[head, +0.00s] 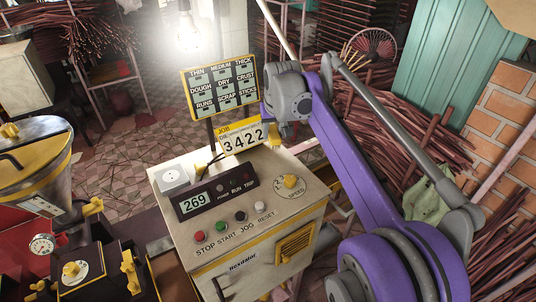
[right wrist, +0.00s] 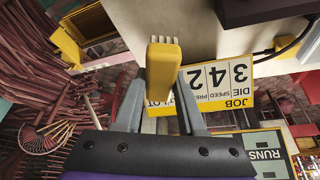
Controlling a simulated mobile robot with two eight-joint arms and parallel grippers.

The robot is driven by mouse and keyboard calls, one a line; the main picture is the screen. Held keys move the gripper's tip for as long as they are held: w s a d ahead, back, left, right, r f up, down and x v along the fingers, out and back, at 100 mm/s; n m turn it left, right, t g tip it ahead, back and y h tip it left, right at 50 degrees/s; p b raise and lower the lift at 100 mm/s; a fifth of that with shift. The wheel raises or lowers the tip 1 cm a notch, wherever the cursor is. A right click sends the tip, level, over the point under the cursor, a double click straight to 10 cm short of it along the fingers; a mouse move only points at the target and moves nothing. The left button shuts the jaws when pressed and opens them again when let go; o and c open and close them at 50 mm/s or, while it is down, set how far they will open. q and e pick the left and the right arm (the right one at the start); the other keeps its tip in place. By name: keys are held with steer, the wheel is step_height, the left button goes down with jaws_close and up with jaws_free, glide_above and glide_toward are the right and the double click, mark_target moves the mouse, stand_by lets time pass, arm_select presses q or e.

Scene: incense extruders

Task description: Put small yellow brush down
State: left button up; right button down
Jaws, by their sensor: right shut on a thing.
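The small yellow brush (right wrist: 162,78) is held between the two grey fingers of my right gripper (right wrist: 161,88), its pale bristles pointing to the top of the right wrist view. In the head view my right gripper (head: 273,122) is beside the job sign, and a small yellow bit of the brush (head: 275,140) shows below it. The brush is by the back edge of the cream control cabinet (head: 255,221). I cannot tell whether it touches the cabinet top. My left gripper is not in view.
The yellow-framed job sign (head: 243,138) and the board with green labels (head: 219,87) stand close to my right gripper. A display box (head: 217,195) and a white square box (head: 173,177) sit on the cabinet. Bundles of sticks (head: 425,130) stand at the right.

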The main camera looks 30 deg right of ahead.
mark_target(277, 139)
steer(key=f, duration=0.4)
steer(key=shift+s+f, duration=0.15)
steer(key=shift+s, duration=0.2)
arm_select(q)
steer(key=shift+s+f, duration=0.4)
arm_select(e)
steer(key=shift+w+f, duration=0.15)
steer(key=shift+f, duration=1.9)
steer(key=c, duration=0.9)
jaws_free()
steer(key=shift+f, duration=0.2)
steer(key=shift+c, duration=0.2)
steer(key=o, duration=0.4)
steer(key=shift+o, duration=0.2)
steer(key=shift+r, duration=0.2)
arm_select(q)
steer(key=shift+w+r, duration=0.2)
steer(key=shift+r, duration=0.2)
arm_select(e)
steer(key=v, duration=1.2)
